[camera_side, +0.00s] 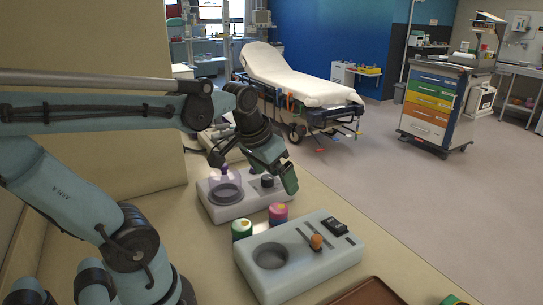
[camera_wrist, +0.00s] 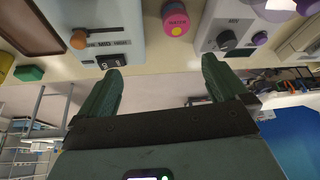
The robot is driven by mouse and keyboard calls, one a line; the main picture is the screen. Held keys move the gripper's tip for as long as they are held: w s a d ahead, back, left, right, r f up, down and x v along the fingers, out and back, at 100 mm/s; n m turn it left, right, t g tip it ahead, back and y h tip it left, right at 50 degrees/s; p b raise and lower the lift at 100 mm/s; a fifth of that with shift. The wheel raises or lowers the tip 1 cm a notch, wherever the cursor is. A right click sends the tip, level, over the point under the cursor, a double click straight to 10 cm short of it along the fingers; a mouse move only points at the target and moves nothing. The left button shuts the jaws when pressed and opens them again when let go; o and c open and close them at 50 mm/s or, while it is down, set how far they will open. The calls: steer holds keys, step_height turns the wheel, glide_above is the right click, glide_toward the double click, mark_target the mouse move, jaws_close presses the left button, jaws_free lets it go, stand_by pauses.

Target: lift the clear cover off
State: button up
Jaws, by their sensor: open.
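The clear cover (camera_side: 226,186) is a see-through, purple-tinted dome with a purple knob on top. In the side view it sits over the round well at the left end of the farther white unit (camera_side: 246,204). My gripper (camera_side: 289,183) is to the right of the cover, above the right end of that unit and apart from the cover. In the wrist view my gripper (camera_wrist: 160,84) has its two green fingers wide apart with nothing between them.
A nearer white unit (camera_side: 310,267) has an open round well and an orange knob (camera_side: 316,242). A pink jar (camera_side: 278,213) and a green jar (camera_side: 242,231) stand between the units. A brown tray (camera_side: 368,293) lies at the front. A black knob (camera_wrist: 227,40) rises from the farther unit.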

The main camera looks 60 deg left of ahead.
steer(key=s+a+r+n+g, duration=0.1)
steer(key=a+r+n+g, duration=0.1)
steer(key=a, duration=0.6)
steer(key=r+n+g+h, duration=0.1)
steer(key=n+g, duration=0.1)
glide_above(224, 171)
steer(key=a, duration=0.1)
steer(key=shift+w, duration=0.2)
steer(key=shift+s+a+f+n+g, duration=0.1)
steer(key=shift+a+f+n+g, duration=0.05)
steer(key=shift+n+g, duration=0.15)
steer(key=shift+f, duration=5.9)
steer(key=c, duration=0.7)
steer(key=shift+r, duration=0.1)
